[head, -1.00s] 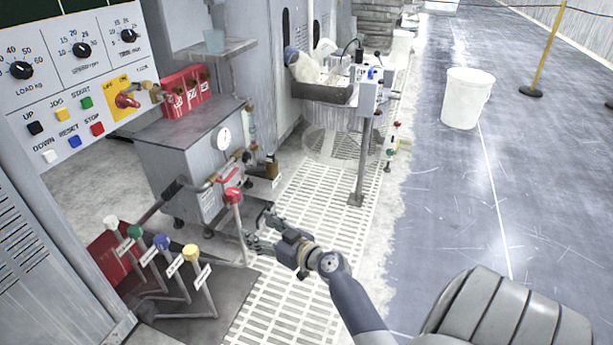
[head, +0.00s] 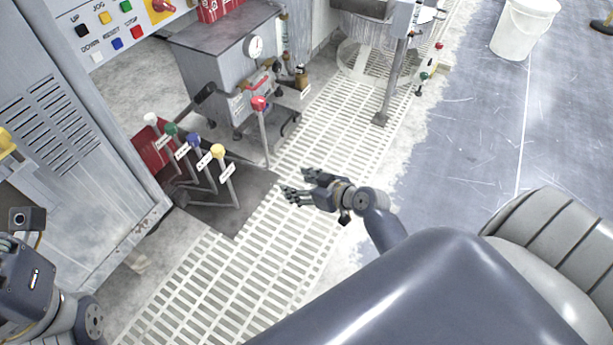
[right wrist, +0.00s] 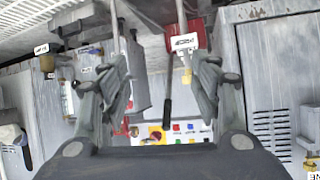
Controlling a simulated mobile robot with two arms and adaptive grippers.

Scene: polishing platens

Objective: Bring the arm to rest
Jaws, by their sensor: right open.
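My right gripper (head: 296,184) is open and empty above the white slotted floor grating. Its two fingers also stand apart in the right wrist view (right wrist: 158,95), with nothing held between them. In the head view it is to the right of the levers and apart from them. My left arm shows at the lower left of the head view, but I cannot make out its gripper fingers there.
A red-knobbed lever (head: 260,120) stands near my right gripper. Levers with white, green, blue and yellow (head: 218,152) knobs stand to its left. A grey cabinet (head: 70,130) is at left, a white bucket (head: 520,28) at upper right.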

